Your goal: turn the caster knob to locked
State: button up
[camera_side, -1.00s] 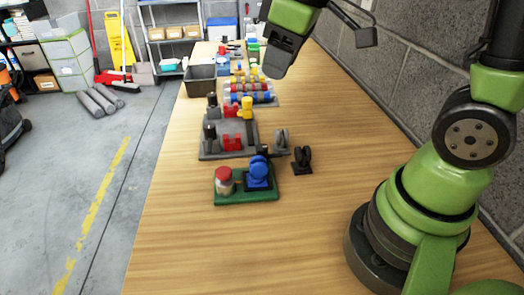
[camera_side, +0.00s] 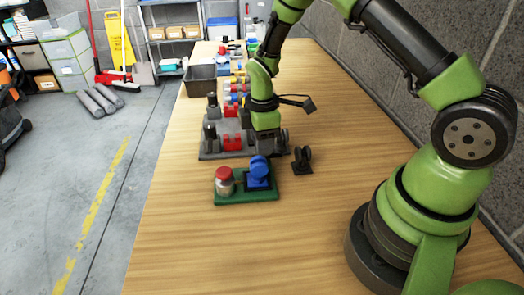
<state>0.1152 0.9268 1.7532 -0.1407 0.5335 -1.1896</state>
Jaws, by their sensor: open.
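A green pad (camera_side: 240,200) lies on the bench, with a blue wheel-like piece (camera_side: 259,170) on a dark base and a red-topped grey cylinder (camera_side: 224,180) on it. A small black caster (camera_side: 302,159) stands on the bench to the right of the pad. A grey caster (camera_side: 286,137) is mostly hidden behind my gripper. I cannot tell which of these bears the caster knob. My gripper (camera_side: 268,152) points down, just behind the blue piece in this view. It is open; its fingertips are small and dark, and contact cannot be told.
A grey pad (camera_side: 206,155) with red blocks (camera_side: 232,142) and dark posts stands just behind and left. A dark bin (camera_side: 200,78) and several coloured parts lie farther back. The bench (camera_side: 190,245) is clear in front. A block wall borders the right.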

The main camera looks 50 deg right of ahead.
jog(key=shift+f, duration=1.7)
jog(key=c, duration=0.6)
